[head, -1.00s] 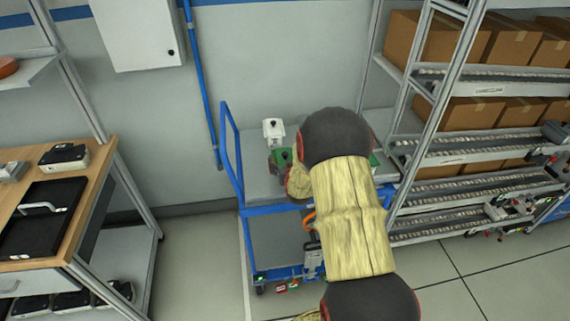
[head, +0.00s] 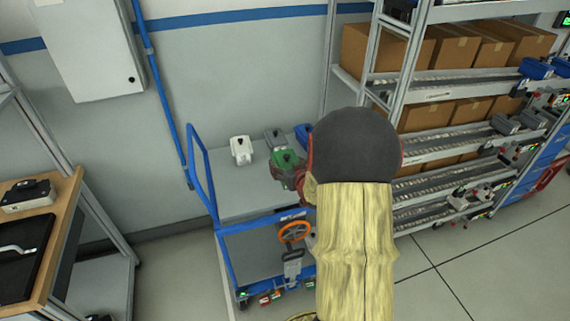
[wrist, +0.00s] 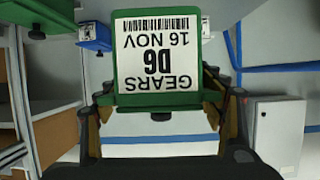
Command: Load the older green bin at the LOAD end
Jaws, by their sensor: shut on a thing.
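My gripper (head: 287,176) is shut on a green bin (head: 288,158) above the blue-framed cart (head: 230,199). In the wrist view the green bin (wrist: 205,50) fills the upper middle, between my two fingers. Its white label (wrist: 157,62) appears upside down and reads GEARS, 16 NOV, D6. My arm hides the right part of the cart. I cannot tell how far the bin is above the deck.
A white bin (head: 240,150), a grey bin (head: 274,139) and a blue bin (head: 303,134) stand close by on the cart. A roller rack (head: 450,85) with cardboard boxes is at the right. A wooden bench (head: 62,205) is at the left.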

